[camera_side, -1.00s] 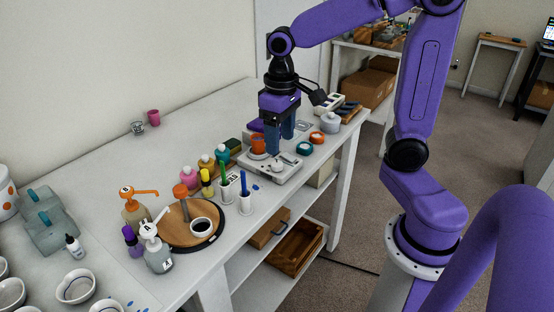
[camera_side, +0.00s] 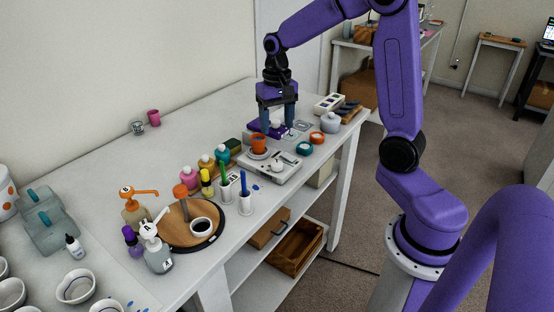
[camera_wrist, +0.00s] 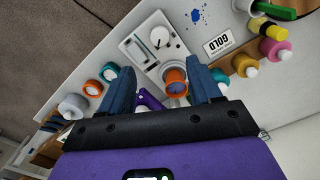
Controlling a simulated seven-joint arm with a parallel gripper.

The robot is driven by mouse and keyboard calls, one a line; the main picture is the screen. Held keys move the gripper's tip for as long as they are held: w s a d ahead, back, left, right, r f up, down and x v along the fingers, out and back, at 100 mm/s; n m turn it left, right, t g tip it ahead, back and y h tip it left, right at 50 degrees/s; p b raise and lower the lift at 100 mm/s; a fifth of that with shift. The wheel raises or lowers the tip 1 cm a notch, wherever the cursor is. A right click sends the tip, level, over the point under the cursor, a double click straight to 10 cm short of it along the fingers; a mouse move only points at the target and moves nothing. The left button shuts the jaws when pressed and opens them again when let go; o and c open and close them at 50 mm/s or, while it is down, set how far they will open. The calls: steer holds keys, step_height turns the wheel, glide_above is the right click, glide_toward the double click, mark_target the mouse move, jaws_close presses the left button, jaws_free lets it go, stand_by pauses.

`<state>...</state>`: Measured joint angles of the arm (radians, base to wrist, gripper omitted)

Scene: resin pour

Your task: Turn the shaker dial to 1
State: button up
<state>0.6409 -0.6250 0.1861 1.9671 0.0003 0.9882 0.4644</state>
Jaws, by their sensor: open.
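The shaker is a pale grey-white flat box (camera_side: 283,173) on the bench, with an orange cup (camera_side: 258,145) standing at its back left. In the wrist view its white body (camera_wrist: 139,48) lies beyond the fingertips. The round white dial (camera_wrist: 159,37) shows there on its top face; its setting is too small to read. The orange cup (camera_wrist: 175,82) shows near the right finger. My gripper (camera_side: 277,127) is open and empty, behind the shaker and over a purple object (camera_side: 254,127). The gripper's two blue fingers (camera_wrist: 161,76) are spread, apart from the dial.
Orange and teal rings (camera_side: 304,148) and a grey lidded pot (camera_side: 330,123) stand right of the shaker. Several colored bottles (camera_side: 190,178) and white holders (camera_side: 245,204) stand to its left. The bench behind, toward the wall, is mostly clear.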

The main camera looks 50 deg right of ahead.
mark_target(277, 163)
step_height(277, 163, down, 12)
steer(key=shift+f, duration=0.2)
stand_by(0.4)
steer(key=c, duration=1)
